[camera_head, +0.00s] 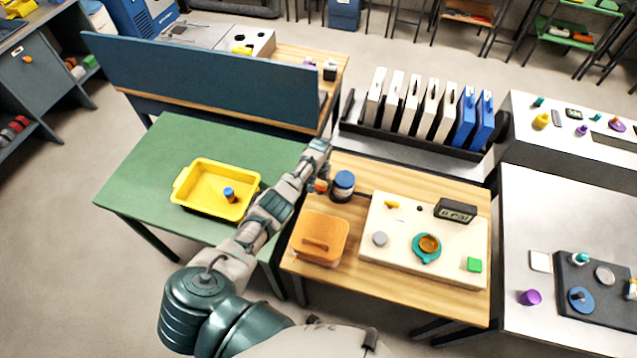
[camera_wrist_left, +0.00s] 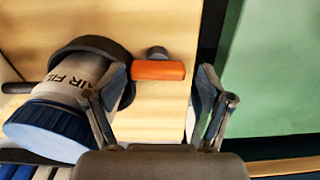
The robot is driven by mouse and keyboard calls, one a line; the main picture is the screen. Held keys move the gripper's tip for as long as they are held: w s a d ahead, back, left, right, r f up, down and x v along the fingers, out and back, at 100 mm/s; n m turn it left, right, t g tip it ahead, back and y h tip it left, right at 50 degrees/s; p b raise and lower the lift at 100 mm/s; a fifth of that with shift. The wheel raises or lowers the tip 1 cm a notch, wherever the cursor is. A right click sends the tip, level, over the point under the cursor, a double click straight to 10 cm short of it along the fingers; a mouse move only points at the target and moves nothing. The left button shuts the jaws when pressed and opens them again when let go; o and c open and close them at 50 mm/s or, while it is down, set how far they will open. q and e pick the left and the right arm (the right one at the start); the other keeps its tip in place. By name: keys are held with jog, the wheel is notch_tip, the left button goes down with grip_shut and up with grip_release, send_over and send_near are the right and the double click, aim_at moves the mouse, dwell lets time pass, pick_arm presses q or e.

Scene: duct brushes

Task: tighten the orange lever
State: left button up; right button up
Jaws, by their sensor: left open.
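The orange lever (camera_wrist_left: 158,70) is a short bar on a dark pivot at the edge of the wooden bench in the left wrist view. In the head view, the lever (camera_head: 320,186) is a small orange spot beside the filter canister. My left gripper (camera_wrist_left: 160,78) is open, with one finger on each side of the lever; contact cannot be told. In the head view, my left gripper (camera_head: 318,158) is over the bench's left edge, its fingertips hard to make out. The air filter canister (camera_wrist_left: 62,100), white with a blue cap, sits in a dark ring close to the left finger. My right gripper does not show.
The filter canister (camera_head: 343,184) stands right of the lever. An orange box (camera_head: 320,238) and a cream panel (camera_head: 415,262) share the wooden bench. A green table (camera_head: 150,165) with a yellow tray (camera_head: 181,187) is to the left. A rack of filters (camera_head: 430,108) stands behind.

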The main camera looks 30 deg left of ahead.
aim_at(319, 186)
pick_arm(q)
jog(key=shift+w+d+r, duration=0.15)
jog(key=shift+r, duration=0.55)
notch_tip(319, 186, up, 5)
jog(key=shift+r, duration=0.1)
jog(key=shift+a+r, duration=0.35)
jog(key=shift+r, duration=0.15)
jog(key=shift+s+d, duration=0.1)
jog(key=shift+s, duration=0.1)
